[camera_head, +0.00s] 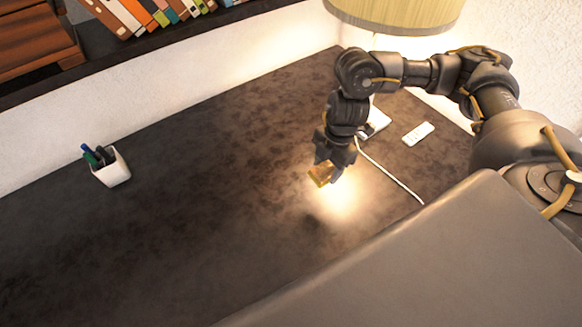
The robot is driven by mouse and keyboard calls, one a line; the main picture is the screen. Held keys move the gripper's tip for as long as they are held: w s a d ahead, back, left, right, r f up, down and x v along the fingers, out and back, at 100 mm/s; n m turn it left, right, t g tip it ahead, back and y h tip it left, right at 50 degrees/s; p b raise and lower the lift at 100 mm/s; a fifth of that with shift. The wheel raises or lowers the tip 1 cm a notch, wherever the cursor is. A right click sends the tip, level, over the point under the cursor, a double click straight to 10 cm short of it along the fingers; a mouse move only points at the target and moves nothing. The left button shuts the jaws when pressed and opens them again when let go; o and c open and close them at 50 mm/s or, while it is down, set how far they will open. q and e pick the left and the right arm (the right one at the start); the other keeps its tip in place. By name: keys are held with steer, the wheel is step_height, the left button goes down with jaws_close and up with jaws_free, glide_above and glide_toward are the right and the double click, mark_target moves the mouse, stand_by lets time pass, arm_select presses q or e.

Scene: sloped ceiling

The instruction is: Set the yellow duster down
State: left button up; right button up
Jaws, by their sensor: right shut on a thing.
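The yellow duster (320,174) is a small yellow-brown block in the right half of the head view. My right gripper (332,172) points down and is shut on it. The duster appears a little above the dark desk top (200,190), with a dark shadow below and left of it. The gripper's fingers hide part of the duster. My left gripper is not in view.
A white pen cup (112,168) with several pens stands at the left. A white remote-like object (418,134) and a white cable (392,178) lie right of the gripper. A lamp (394,14) stands behind. The desk's middle is clear.

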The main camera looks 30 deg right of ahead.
steer(key=shift+d, duration=0.1)
steer(key=shift+w+f, duration=0.1)
steer(key=shift+w, duration=0.25)
steer(key=w+a+f, duration=0.2)
steer(key=w+f, duration=0.1)
steer(key=w, duration=0.4)
glide_above(290, 171)
steer(key=f, duration=0.6)
steer(key=shift+d+f+b, duration=0.15)
steer(key=shift+d+b, duration=0.15)
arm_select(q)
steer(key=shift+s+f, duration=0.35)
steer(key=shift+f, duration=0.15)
arm_select(e)
steer(key=shift+w+f, duration=0.15)
steer(key=shift+f, duration=1.6)
arm_select(q)
steer(key=shift+b, duration=0.3)
arm_select(e)
steer(key=shift+f, duration=0.15)
steer(key=o, duration=0.9)
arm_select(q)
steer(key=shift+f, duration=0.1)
arm_select(e)
steer(key=shift+o, duration=0.2)
